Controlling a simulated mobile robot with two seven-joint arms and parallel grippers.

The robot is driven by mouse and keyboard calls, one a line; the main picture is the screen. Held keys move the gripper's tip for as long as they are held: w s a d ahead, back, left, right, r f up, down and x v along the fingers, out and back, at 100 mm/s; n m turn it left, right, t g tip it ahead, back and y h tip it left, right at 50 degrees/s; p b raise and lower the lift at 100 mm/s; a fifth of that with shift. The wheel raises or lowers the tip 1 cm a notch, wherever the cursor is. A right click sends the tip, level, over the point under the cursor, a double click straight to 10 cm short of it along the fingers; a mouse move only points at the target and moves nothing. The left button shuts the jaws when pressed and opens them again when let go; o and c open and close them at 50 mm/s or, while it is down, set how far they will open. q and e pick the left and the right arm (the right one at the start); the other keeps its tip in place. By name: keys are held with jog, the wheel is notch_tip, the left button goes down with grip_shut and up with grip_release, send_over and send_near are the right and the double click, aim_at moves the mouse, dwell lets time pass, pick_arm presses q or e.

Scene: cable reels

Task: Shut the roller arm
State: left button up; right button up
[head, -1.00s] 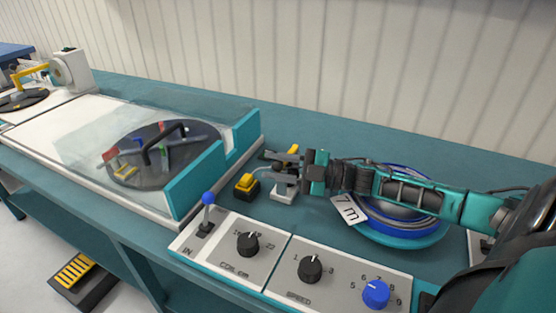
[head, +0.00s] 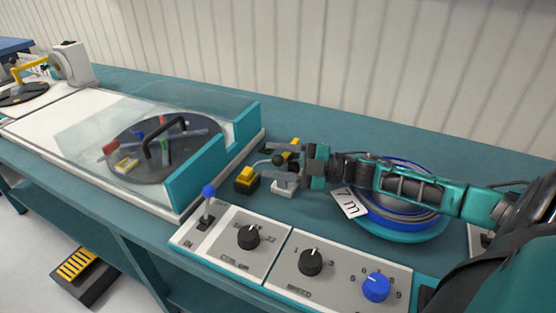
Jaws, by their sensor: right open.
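My right gripper (head: 271,161) reaches in from the right, over the bench between the clear-covered winder and the cable reel. Its jaws are open and point left. A small roller unit with a white base (head: 284,189) stands under the fingers. A dark round knob (head: 278,160) on a grey rod, which looks like part of the roller arm, shows between the fingers. I cannot tell whether they touch it. A yellow part (head: 294,144) shows behind the upper finger. The fingers hide much of the unit, so the arm's position is unclear. My left gripper is out of view.
A yellow-topped black block (head: 246,179) sits just left of the gripper. The winder's teal end wall (head: 200,179) is further left. The control panel (head: 335,262) with a blue-tipped lever (head: 209,191) is in front. A blue cable reel (head: 400,225) tagged "7 m" lies under my right arm.

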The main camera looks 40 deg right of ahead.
jog(key=shift+r, duration=0.1)
notch_tip(320, 180, up, 20)
jog(key=p, duration=0.4)
jog(key=shift+c, duration=0.3)
